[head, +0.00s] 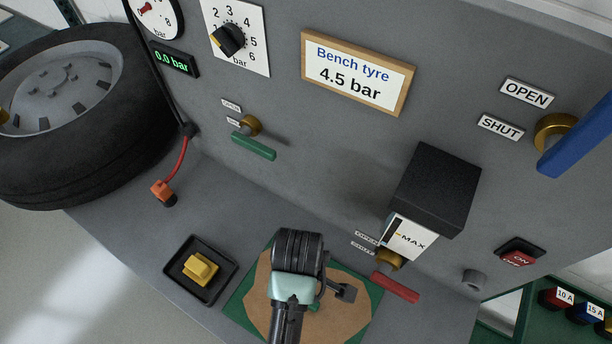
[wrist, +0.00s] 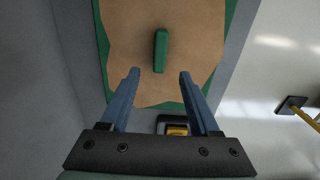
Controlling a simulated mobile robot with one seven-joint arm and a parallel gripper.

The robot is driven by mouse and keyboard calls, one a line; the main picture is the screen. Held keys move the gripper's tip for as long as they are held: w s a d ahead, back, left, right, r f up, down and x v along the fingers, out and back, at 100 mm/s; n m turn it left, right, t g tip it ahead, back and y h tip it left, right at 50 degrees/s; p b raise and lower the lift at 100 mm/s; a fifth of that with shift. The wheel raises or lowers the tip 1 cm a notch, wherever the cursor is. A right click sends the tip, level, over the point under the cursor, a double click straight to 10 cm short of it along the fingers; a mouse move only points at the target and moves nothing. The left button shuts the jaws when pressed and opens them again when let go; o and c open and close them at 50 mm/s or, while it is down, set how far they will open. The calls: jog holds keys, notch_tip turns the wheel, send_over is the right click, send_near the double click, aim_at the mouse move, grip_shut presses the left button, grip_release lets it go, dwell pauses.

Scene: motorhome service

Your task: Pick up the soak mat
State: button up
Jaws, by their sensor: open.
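The soak mat (head: 244,295) is a green square with a large brown patch over most of it. It lies flat on the grey bench, under my arm in the head view. In the wrist view the mat (wrist: 139,65) fills the upper middle, and a short green grip (wrist: 161,50) stands near the middle of the brown patch. My gripper (wrist: 158,74) is open and empty, its two blue fingers apart, with the green grip just beyond and between the tips. In the head view my gripper (head: 345,292) is partly hidden by my wrist.
A black tray (head: 178,284) with a yellow piece (head: 201,268) lies left of the mat. A red lever (head: 395,287) and a black box (head: 436,188) jut from the panel behind it. A tyre (head: 75,110) and an orange hose end (head: 163,191) are at left.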

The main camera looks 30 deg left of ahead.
notch_tip(320, 180, down, 3)
jog(key=shift+w+f, duration=0.1)
jog(key=shift+f, duration=0.1)
jog(key=shift+d+f+p, duration=0.25)
jog(key=shift+f+p, duration=0.05)
jog(key=shift+f, duration=0.25)
jog(key=shift+d+f, duration=0.2)
jog(key=shift+f, duration=1.9)
grip_shut()
